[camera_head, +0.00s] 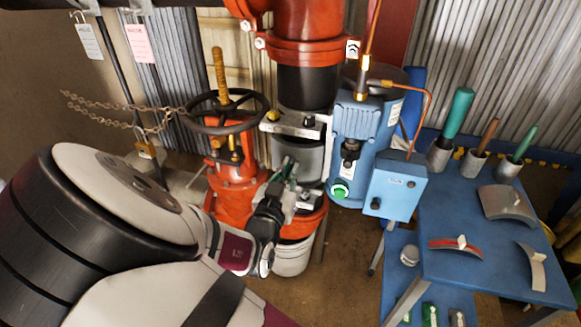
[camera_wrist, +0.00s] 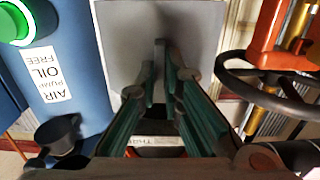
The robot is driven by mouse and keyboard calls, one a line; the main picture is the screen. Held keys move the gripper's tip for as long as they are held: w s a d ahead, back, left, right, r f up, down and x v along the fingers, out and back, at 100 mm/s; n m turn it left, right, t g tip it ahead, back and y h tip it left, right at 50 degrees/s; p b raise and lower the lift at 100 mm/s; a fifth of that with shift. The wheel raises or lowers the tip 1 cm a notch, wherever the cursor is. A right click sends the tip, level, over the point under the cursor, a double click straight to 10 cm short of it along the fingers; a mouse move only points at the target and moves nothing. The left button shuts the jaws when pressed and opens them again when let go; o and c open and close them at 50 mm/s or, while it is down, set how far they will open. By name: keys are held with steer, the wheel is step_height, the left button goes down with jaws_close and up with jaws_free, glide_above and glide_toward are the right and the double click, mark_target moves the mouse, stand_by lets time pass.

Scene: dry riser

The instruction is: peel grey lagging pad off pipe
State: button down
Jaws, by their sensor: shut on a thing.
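The grey lagging pad (camera_head: 310,155) sits against the vertical pipe, below the black pipe section (camera_head: 306,88). In the wrist view the pad (camera_wrist: 195,28) is a plain grey face in front of my gripper, with a narrow upright tab (camera_wrist: 159,50) at its middle. My gripper (camera_head: 284,170) is at the pad; its green-edged fingers also show in the wrist view (camera_wrist: 163,88). The fingertips converge on the tab and are shut on it. The exact contact is dark, and the pad's back is hidden.
A blue pump (camera_head: 362,135) with a control box (camera_head: 396,187) stands close right of the pipe. A black handwheel (camera_head: 226,108) and a chain (camera_head: 125,113) are at left. The blue table (camera_head: 445,205) holds curved pieces (camera_head: 508,203) and several cups with coloured handles.

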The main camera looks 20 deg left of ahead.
steer(key=s+p, duration=0.3)
steer(key=s, duration=0.4)
steer(key=shift+s+d, duration=0.15)
steer(key=shift+d, duration=0.05)
stand_by(0.7)
